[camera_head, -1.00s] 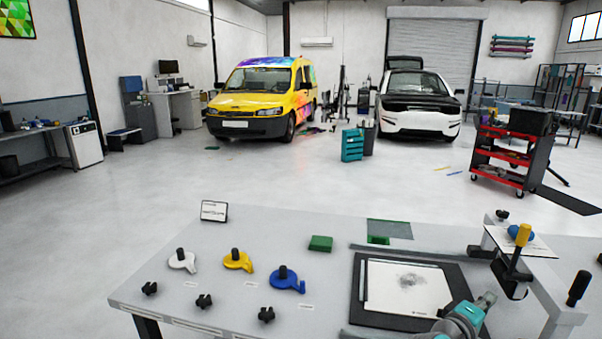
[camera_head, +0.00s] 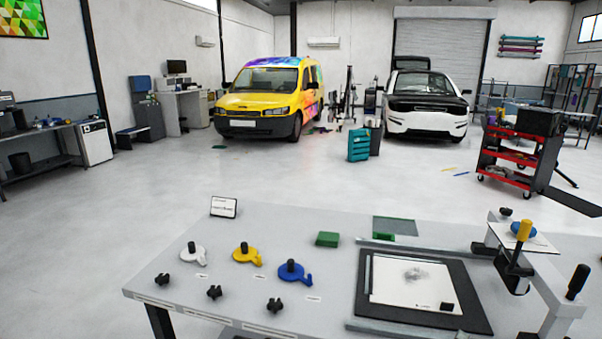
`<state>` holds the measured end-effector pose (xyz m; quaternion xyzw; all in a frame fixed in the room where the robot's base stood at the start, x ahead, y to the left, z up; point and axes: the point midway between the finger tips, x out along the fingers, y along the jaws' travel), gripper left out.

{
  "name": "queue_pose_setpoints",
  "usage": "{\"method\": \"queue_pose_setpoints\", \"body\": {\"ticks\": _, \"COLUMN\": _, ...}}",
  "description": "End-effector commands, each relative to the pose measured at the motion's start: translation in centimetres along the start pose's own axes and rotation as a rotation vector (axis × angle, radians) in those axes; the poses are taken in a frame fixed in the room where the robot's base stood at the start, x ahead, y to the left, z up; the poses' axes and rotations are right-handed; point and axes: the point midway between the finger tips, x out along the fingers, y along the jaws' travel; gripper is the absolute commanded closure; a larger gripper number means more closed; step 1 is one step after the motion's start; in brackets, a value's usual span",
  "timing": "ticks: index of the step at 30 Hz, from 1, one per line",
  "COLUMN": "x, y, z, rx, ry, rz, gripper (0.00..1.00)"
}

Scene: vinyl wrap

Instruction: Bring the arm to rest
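My gripper and arm are not in view. On the grey workbench (camera_head: 330,219), a white sheet (camera_head: 400,288) lies on a black mat (camera_head: 479,318), with a smudged grey print on it. A small black block (camera_head: 447,307) rests near the sheet's lower right corner. White (camera_head: 193,256), yellow (camera_head: 246,257) and blue (camera_head: 292,273) round pieces with black knobs stand in a row on the left half of the bench.
A green block (camera_head: 327,239) and a small sign (camera_head: 224,207) stand toward the bench's back edge. Several black knobs lie along the front. Open floor, two vehicles and a red cart (camera_head: 510,155) lie beyond.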

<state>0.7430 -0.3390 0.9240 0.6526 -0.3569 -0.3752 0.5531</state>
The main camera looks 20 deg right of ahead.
Motion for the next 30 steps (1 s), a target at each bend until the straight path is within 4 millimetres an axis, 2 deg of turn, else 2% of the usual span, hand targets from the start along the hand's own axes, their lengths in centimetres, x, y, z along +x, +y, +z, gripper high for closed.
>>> {"method": "queue_pose_setpoints", "body": {"ticks": 1, "x": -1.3, "y": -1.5, "z": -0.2, "rx": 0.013, "ry": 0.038, "rz": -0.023, "gripper": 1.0}}
{"method": "queue_pose_setpoints", "body": {"ticks": 6, "x": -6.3, "y": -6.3, "z": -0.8, "rx": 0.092, "ry": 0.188, "rz": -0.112, "gripper": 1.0}}
{"method": "queue_pose_setpoints", "body": {"ticks": 12, "x": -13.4, "y": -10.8, "z": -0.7, "rx": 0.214, "ry": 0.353, "rz": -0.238, "gripper": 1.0}}
{"method": "queue_pose_setpoints", "body": {"ticks": 15, "x": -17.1, "y": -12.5, "z": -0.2, "rx": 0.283, "ry": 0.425, "rz": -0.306, "gripper": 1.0}}
{"method": "queue_pose_setpoints", "body": {"ticks": 22, "x": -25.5, "y": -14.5, "z": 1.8, "rx": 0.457, "ry": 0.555, "rz": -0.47, "gripper": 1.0}}
{"method": "queue_pose_setpoints", "body": {"ticks": 26, "x": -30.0, "y": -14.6, "z": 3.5, "rx": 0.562, "ry": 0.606, "rz": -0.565, "gripper": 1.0}}
{"method": "queue_pose_setpoints", "body": {"ticks": 30, "x": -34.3, "y": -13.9, "z": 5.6, "rx": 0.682, "ry": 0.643, "rz": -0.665, "gripper": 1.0}}
